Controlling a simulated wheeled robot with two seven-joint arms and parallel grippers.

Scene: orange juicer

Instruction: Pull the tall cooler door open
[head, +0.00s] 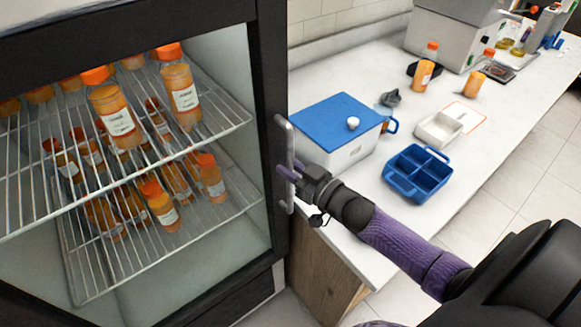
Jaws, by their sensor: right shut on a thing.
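The tall cooler (265,70) fills the left of the head view. Its dark-framed glass door shows wire shelves with several orange juice bottles (114,116) inside. A grey vertical handle (284,135) stands on the right side of the door frame. My right gripper (290,173) comes in from the right and is shut on the handle around its middle; its fingertips are partly hidden by the handle. The door looks closed or nearly so; I cannot tell if there is a gap. My left gripper is not in view.
A white counter (335,235) runs back right from the cooler. On it are a white box with a blue lid (330,115), a blue compartment tray (418,172), a small white tray (438,128), orange bottles (423,74) and a grey machine (440,38). Tiled floor (545,190) lies beyond the counter's right edge.

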